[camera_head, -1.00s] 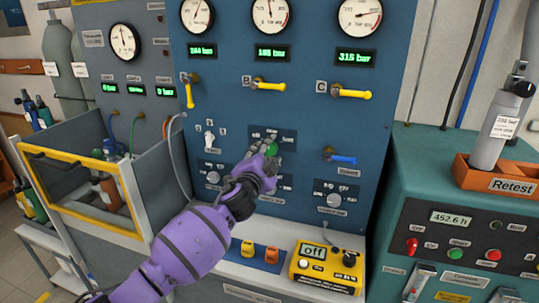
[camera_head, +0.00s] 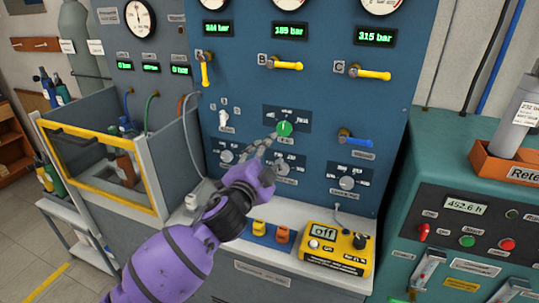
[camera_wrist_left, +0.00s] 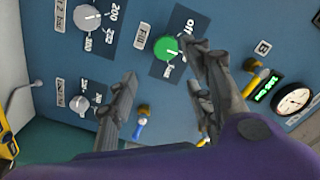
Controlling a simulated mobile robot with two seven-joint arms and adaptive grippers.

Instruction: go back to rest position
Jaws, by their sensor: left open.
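My left gripper (camera_head: 262,146) is in front of the blue test panel (camera_head: 225,75), just below and left of a green knob (camera_head: 285,128). Its fingers are apart with nothing between them. In the left wrist view the open fingers (camera_wrist_left: 160,90) point at the panel. The green knob (camera_wrist_left: 166,49) shows there beside one finger, and I cannot tell whether they touch. My purple left arm comes in from the bottom left. My right gripper does not show.
The panel carries yellow valve levers (camera_head: 285,65), a blue lever (camera_head: 355,140) and grey knobs (camera_head: 347,183). A yellow meter (camera_head: 335,250) reading "off" lies on the ledge below. A teal console (camera_head: 455,165) stands at right, a yellow-framed box (camera_head: 100,165) at left.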

